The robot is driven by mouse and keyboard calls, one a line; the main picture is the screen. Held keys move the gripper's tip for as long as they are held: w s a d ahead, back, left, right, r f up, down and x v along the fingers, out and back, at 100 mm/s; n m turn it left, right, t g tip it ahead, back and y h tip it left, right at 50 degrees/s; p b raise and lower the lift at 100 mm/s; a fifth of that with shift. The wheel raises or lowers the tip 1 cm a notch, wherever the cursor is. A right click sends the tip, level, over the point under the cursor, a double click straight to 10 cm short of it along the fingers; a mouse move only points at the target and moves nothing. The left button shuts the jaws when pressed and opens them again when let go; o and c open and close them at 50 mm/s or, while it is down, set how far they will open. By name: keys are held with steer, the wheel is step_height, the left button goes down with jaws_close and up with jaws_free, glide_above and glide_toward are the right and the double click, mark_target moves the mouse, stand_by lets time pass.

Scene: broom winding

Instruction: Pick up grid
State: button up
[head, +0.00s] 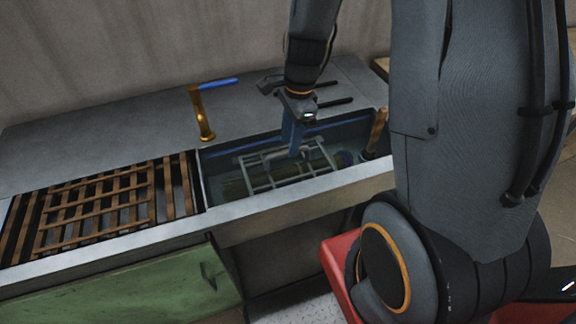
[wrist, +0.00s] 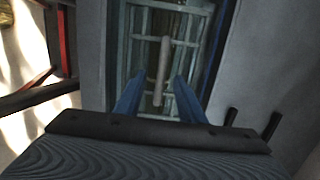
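A pale grey wire grid (head: 262,180) lies in the sink basin (head: 212,190), tilted or raised at its right part. In the wrist view the grid (wrist: 140,50) lies ahead of my gripper, with a light bar-like handle (wrist: 163,65) running along its middle. My gripper (head: 297,150) reaches down into the basin above the grid. In the wrist view its two blue fingers (wrist: 159,92) stand apart, with the handle between them and gaps on both sides. I cannot tell how far the fingertips are from the handle in depth.
A brown slatted rack (head: 95,210) covers the counter left of the basin. A brass faucet (head: 203,115) with a blue handle stands behind. A brown wooden handle (head: 377,130) rises at the basin's right end. Basin walls surround my gripper closely.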

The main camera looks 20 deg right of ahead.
glide_above(288, 160)
steer(key=s, duration=0.2)
steer(key=shift+s+a+f+p, duration=0.1)
steer(key=shift+a+f+p, duration=0.1)
steer(key=shift+f, duration=1.05)
steer(key=shift+a+f+p, duration=0.2)
steer(key=shift+f, duration=1.05)
steer(key=shift+c, duration=0.2)
jaws_close()
